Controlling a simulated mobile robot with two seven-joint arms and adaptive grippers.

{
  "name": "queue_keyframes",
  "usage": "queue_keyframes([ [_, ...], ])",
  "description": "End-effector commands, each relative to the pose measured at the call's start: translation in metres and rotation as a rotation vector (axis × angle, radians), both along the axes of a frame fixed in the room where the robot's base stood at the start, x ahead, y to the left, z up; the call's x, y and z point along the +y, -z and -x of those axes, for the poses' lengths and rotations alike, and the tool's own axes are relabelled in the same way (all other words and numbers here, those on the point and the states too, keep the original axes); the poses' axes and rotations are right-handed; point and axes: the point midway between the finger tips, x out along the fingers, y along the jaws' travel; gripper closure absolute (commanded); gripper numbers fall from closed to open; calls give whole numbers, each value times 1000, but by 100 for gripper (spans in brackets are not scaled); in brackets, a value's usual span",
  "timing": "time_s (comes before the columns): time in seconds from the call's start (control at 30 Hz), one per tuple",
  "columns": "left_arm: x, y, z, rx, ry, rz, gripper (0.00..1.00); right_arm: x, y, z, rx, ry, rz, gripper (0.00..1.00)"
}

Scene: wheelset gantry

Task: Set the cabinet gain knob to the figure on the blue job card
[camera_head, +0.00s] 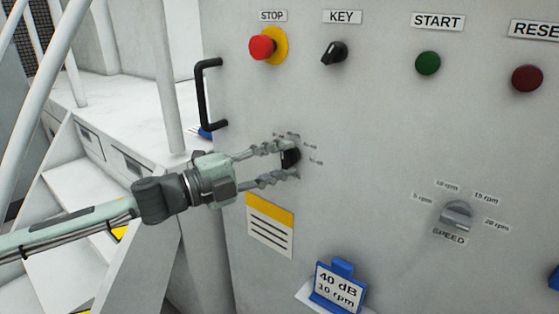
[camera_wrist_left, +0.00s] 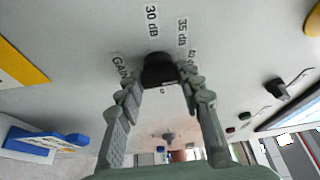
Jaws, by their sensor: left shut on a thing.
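The black gain knob (camera_head: 290,158) sits on the pale cabinet face, left of the middle. My left gripper (camera_head: 291,162) is shut on it, one finger on each side. In the left wrist view the knob (camera_wrist_left: 160,70) is between the fingertips. Labels GAIN, 30 dB (camera_wrist_left: 152,20) and 35 dB (camera_wrist_left: 182,32) show around it; another label is partly hidden by a finger. I cannot tell where the knob points. The blue job card (camera_head: 338,287) below reads 40 dB, 10 rpm. My right gripper is not in view.
Above are the red STOP button (camera_head: 262,47), KEY switch (camera_head: 334,52), green START button (camera_head: 428,63) and dark red RESET button (camera_head: 527,78). A black handle (camera_head: 203,95) sticks out at upper left. A grey SPEED knob (camera_head: 456,215) is at right. A yellow-topped notice (camera_head: 270,225) is below my gripper.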

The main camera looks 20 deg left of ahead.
Motion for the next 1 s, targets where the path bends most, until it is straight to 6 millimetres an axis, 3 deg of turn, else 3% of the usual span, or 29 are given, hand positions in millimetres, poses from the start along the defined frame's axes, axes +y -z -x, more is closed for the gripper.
queue_keyframes([
  [0.77,0,-1,0,-36,1,-99,93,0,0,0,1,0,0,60],
  [0.8,0,-1,0,-36,1,-99,62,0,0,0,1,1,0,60],
  [0.93,0,-1,0,-35,1,-98,46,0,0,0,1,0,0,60],
  [1.0,0,-1,0,-35,1,-98,43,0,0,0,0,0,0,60],
])
